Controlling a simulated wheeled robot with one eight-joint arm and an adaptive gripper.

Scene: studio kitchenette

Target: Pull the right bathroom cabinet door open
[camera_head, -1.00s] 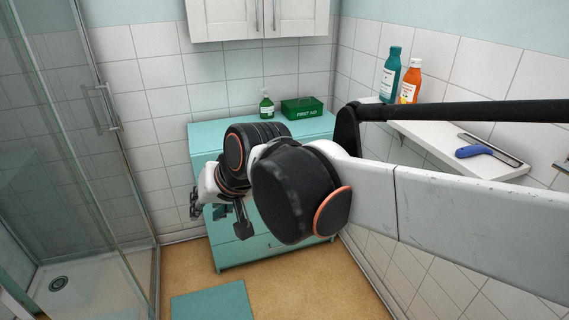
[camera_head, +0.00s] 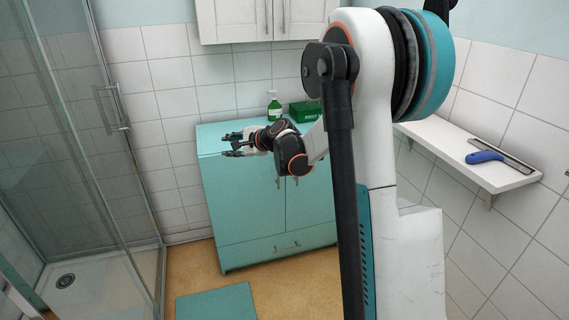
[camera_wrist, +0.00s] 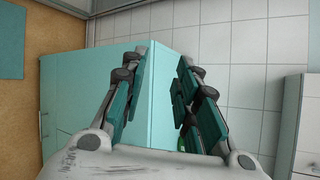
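The teal floor cabinet (camera_head: 240,210) stands against the back wall, with two doors above a bottom drawer. Its right door (camera_head: 312,205) looks shut and is partly hidden by my arm. The door handles (camera_head: 288,183) are small and sit close together near the top of the middle seam. A white wall cabinet (camera_head: 235,22) hangs above, and its doors look shut too. My gripper (camera_head: 230,145) points left near the upper left of the teal cabinet, away from the handles. In the wrist view the fingers (camera_wrist: 160,65) are apart, with nothing between them.
A green soap bottle (camera_head: 274,106) and a green first aid box (camera_head: 305,111) stand on the teal cabinet. A glass shower screen (camera_head: 90,160) is on the left. A white shelf (camera_head: 470,150) with a blue-handled squeegee (camera_head: 488,156) is at right. A teal mat (camera_head: 215,302) lies on the floor.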

